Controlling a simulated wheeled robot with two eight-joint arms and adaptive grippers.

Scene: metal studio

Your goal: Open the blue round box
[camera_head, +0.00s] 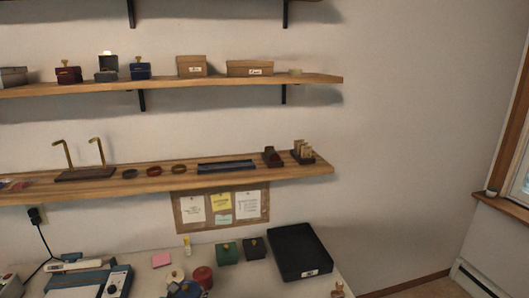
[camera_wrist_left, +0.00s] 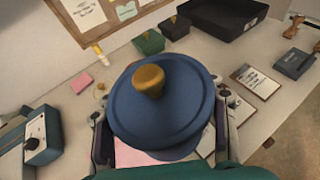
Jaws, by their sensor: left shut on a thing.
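The blue round box (camera_wrist_left: 190,110) fills the middle of the left wrist view, with a broad round lid and a gold knob (camera_wrist_left: 150,80) on top. The lid looks tilted, with a blue part showing below its lower edge. My left gripper (camera_wrist_left: 162,128) has one finger on each side of the box and is shut on it. Whether the fingers press on the lid or the body is hidden by the lid. In the head view, the blue box (camera_head: 187,291) is small and partly cut off at the bottom edge. My right gripper is in neither view.
A green box (camera_head: 227,253), a dark box (camera_head: 254,249) and a black tray (camera_head: 300,252) stand at the back of the desk. A red round container (camera_head: 203,277) is near the blue box. A blue device (camera_head: 115,284) stands to the left. Shelves hang above.

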